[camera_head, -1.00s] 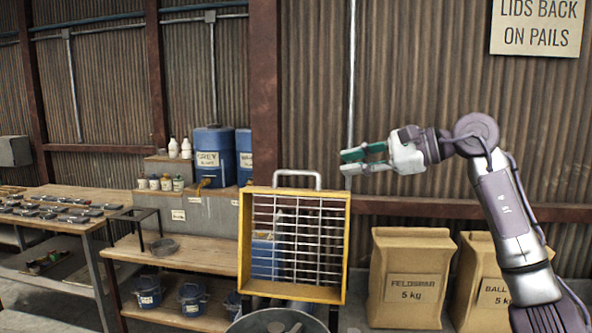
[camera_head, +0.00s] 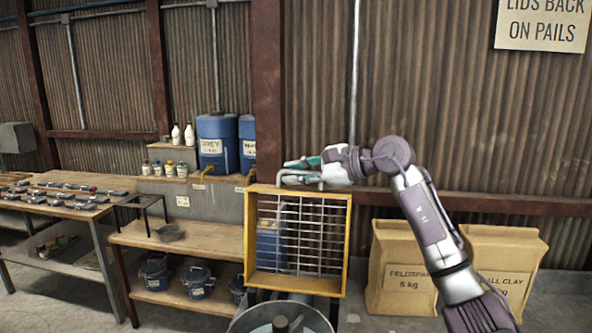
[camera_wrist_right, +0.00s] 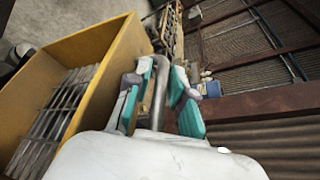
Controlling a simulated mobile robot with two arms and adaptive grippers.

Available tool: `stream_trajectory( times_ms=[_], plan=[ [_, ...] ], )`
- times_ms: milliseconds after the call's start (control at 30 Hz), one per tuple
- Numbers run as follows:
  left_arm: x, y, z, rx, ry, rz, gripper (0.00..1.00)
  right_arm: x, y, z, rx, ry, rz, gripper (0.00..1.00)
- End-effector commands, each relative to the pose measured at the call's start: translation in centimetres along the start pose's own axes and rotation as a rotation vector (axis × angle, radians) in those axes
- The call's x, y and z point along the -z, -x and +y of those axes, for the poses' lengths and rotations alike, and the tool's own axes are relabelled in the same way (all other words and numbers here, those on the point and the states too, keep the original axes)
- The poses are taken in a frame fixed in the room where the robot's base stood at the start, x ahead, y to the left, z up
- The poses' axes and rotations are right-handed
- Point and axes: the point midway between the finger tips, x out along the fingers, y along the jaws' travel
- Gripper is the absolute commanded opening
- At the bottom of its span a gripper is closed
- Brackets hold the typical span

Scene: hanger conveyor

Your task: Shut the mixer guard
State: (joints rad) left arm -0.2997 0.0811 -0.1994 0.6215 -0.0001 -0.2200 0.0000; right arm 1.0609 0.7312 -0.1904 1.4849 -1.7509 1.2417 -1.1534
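The mixer guard (camera_head: 347,240) is a yellow box frame with a grid of metal bars. It stands upright, raised behind the mixer bowl (camera_head: 250,322) at the bottom of the head view. Its grey handle (camera_head: 281,180) is on the top edge. My right gripper (camera_head: 290,172) is at this handle, with its fingers apart. In the right wrist view the handle (camera_wrist_right: 158,100) runs between the two green-padded fingers, and the yellow frame (camera_wrist_right: 105,60) is to the left. I cannot tell whether a pad touches the handle. My left gripper is not in view.
Two paper sacks (camera_head: 400,265) stand on the floor to the right. A wooden shelf (camera_head: 190,240) with blue drums (camera_head: 217,145) and pails (camera_head: 197,282) is behind on the left. A bench with small parts (camera_head: 60,195) is at the far left.

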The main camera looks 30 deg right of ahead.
Motion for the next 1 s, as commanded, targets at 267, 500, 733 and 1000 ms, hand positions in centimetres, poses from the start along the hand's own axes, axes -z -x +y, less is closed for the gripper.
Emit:
stream_trajectory(
  times_ms=[267,500,733,1000],
  plan=[
    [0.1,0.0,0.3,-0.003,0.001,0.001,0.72,0.0,0.0,0.0,0.000,0.000,0.000,0.03],
    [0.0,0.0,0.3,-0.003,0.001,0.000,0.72,0.0,0.0,0.0,0.000,0.001,0.000,0.00],
    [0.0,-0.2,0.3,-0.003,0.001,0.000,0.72,-0.1,0.1,0.1,0.003,0.007,-0.001,0.00],
    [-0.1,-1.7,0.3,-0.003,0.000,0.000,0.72,-1.0,0.4,0.5,0.035,0.087,0.002,0.00]
  ],
)
